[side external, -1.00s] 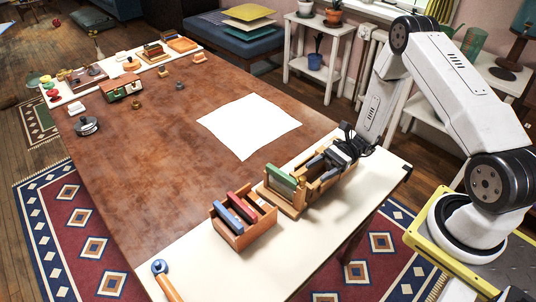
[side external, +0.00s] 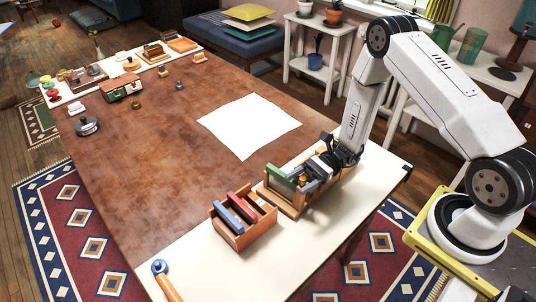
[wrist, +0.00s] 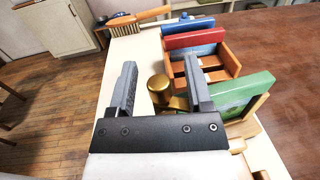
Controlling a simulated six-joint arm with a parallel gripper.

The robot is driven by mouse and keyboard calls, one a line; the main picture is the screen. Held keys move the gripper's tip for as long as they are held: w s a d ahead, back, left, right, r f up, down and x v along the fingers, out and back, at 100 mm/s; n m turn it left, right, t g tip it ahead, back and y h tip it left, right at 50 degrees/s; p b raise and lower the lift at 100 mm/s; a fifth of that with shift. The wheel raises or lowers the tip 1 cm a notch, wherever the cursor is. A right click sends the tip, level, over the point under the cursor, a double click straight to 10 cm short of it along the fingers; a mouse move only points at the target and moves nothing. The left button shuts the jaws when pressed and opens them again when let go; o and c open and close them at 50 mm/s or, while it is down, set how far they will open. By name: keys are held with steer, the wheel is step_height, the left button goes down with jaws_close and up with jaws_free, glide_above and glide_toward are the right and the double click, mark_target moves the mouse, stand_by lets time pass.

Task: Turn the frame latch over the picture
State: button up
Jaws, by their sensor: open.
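A green panel (side external: 281,180), which looks like the picture, stands in a wooden frame or holder (side external: 284,204) on the white strip of the table. In the wrist view the green panel (wrist: 240,97) is right of my gripper (wrist: 160,75). A brass knob (wrist: 159,86), seemingly part of the latch, shows between the two spread fingers, with a small brass piece beside it. I cannot tell whether a finger touches the knob. My gripper (side external: 312,170) is open and low at the holder's right side in the side view. The latch's lower part is hidden.
A wooden box (side external: 243,238) with blue and red slabs stands close left of the holder. A blue-ended wooden-handled tool (side external: 166,280) lies at the near edge. A white sheet (side external: 249,126) lies on the brown tabletop, otherwise clear around it. Small items sit along the far edge.

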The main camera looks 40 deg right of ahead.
steer(key=shift+a, duration=0.55)
jaws_close()
steer(key=shift+n+g, duration=0.3)
steer(key=shift+g, duration=0.2)
steer(key=shift+s+d+n+g+h, duration=0.1)
steer(key=shift+s+n+g+h, duration=0.1)
steer(key=shift+n+g, duration=0.95)
steer(key=shift+s+a+n+g+h, duration=0.15)
steer(key=shift+n+g, duration=0.5)
steer(key=shift+g, duration=0.95)
steer(key=shift+s+d+n+g+h, duration=0.15)
steer(key=shift+n+g+h, duration=0.1)
steer(key=shift+n+g, duration=0.9)
steer(key=shift+w+m, duration=0.1)
steer(key=shift+m, duration=0.15)
